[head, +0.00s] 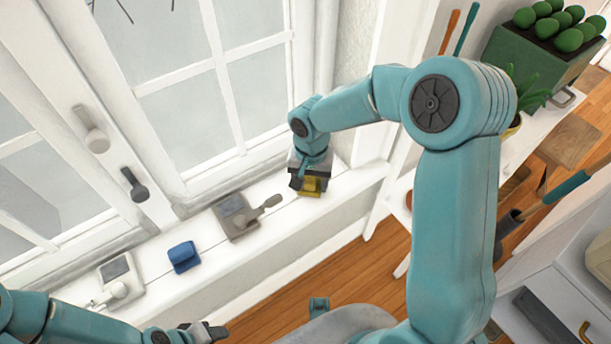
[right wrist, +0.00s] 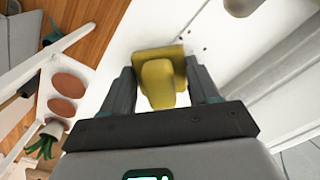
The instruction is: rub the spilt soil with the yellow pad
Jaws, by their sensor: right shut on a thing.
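My right gripper (head: 309,184) is over the far end of the white window sill, shut on the yellow pad (head: 312,187). In the right wrist view, the yellow pad (right wrist: 158,82) sits between the two dark fingers, its wide base toward the white surface. I cannot tell whether it presses on the sill. A few tiny dark specks (right wrist: 205,47) show on the white surface just beyond the pad; whether they are spilt soil is unclear. No clear soil patch shows in the head view, where my arm and gripper hide part of the sill. My left gripper (head: 207,331) is at the bottom left, its jaws unclear.
On the sill (head: 215,275) lie a grey-brown plate with a handle (head: 238,217), a blue block (head: 184,257) and a white-framed grey piece (head: 120,277). Window handles (head: 134,185) project above it. A shelf with a green planter (head: 535,60) stands at right.

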